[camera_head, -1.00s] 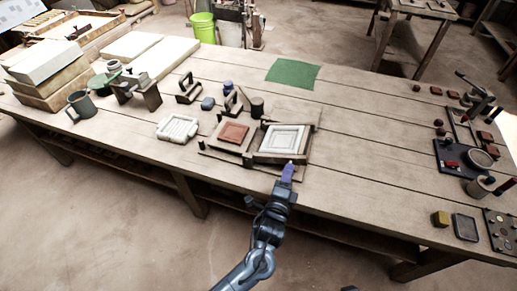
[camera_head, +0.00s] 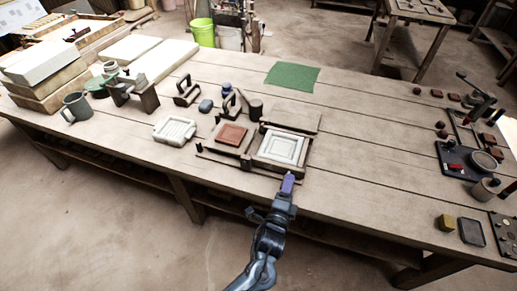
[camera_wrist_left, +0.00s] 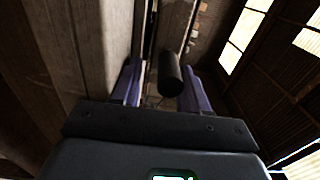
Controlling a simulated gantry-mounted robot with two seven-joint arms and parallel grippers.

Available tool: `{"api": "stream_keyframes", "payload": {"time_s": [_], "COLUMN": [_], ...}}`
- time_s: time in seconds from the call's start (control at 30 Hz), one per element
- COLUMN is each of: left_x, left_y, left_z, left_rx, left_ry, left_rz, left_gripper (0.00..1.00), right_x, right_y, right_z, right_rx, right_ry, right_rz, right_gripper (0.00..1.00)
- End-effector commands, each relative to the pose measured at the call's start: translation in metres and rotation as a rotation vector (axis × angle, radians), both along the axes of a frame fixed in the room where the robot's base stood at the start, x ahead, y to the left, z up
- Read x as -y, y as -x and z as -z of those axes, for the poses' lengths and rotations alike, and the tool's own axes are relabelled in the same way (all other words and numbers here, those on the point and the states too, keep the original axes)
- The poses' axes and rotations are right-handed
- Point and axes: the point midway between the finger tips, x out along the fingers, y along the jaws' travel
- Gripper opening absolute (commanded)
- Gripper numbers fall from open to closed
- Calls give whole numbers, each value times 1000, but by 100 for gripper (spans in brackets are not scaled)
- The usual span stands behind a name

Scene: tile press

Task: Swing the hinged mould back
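The hinged mould (camera_head: 272,165) is a wooden frame around a pale, stepped square panel, beside a red-brown tile (camera_head: 231,134) on a wooden base. The mould appears to lie nearly flat, right of the tile. My left gripper (camera_head: 288,182), with purple fingers, is at the mould's near edge. In the left wrist view its fingers (camera_wrist_left: 162,88) are apart, with a dark round knob (camera_wrist_left: 171,74) between them and visible gaps on either side. The knob's attachment is unclear. My right gripper is not in view.
A pale moulded block (camera_head: 175,131) lies left of the base. Dark handled tools (camera_head: 186,94) and a dark cylinder (camera_head: 255,110) stand behind. A green cloth (camera_head: 292,75) lies farther back. The table to the right of the mould is clear up to the far-right tools.

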Motion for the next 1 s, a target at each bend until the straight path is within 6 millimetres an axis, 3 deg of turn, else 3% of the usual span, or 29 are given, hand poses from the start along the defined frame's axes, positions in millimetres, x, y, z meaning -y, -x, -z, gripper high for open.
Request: {"api": "stream_keyframes", "payload": {"time_s": [0.33, 0.73, 1.0], "left_x": [-4, -21, -29], "left_y": [6, 50, 71], "left_z": [1, -1, 0], "left_rx": [-7, -8, -3], "left_ry": [-5, -5, -2], "left_rz": [-2, -4, -5], "left_gripper": [49, 49, 49], "right_x": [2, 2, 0], "right_y": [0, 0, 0], "right_z": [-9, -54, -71], "right_rx": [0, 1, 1], "right_ry": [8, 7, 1], "right_rz": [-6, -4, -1], "right_gripper": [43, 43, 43]}}
